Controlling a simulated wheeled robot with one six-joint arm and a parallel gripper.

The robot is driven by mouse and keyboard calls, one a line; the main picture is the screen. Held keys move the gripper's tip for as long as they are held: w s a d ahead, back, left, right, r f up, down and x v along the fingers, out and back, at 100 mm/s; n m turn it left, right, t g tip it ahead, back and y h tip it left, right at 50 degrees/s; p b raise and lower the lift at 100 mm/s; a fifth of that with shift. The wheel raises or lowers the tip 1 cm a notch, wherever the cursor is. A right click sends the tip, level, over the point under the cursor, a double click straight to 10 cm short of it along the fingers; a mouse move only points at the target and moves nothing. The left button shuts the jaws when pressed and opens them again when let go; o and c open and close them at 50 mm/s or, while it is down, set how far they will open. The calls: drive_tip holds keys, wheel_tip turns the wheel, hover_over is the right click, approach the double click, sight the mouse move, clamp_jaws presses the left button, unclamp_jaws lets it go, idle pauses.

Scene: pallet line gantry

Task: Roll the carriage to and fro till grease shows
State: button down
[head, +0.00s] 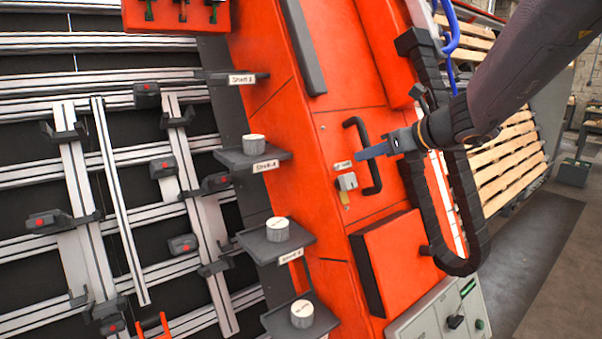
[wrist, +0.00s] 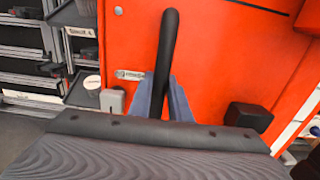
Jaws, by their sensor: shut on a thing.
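The carriage (head: 285,95) is a tall orange body with a black bar handle (head: 375,182) on its front. In the wrist view the handle (wrist: 169,45) rises between the two blue fingers of my gripper (wrist: 162,98). In the head view my gripper (head: 371,152) reaches in from the right and is shut on the handle, and its fingers cover part of the bar. Whether any grease shows on the rails cannot be told from these frames.
Small dark shelves (head: 232,160) with white-topped cans (head: 253,145) stick out left of the carriage. A rail frame (head: 60,157) with clamps fills the left. A black cable chain (head: 468,205) hangs right of the handle. Wooden pallets (head: 505,165) stand behind, with open floor (head: 545,285) at right.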

drive_tip(key=shift+d, duration=0.1)
idle(0.6)
drive_tip(key=w+d, duration=0.1)
drive_tip(key=d, duration=0.1)
drive_tip(key=w+d+p, duration=0.1)
drive_tip(key=w+d, duration=0.1)
drive_tip(key=shift+w+d, duration=0.25)
idle(0.5)
drive_tip(key=shift+w+d+r, duration=0.1)
drive_tip(key=shift+d, duration=0.05)
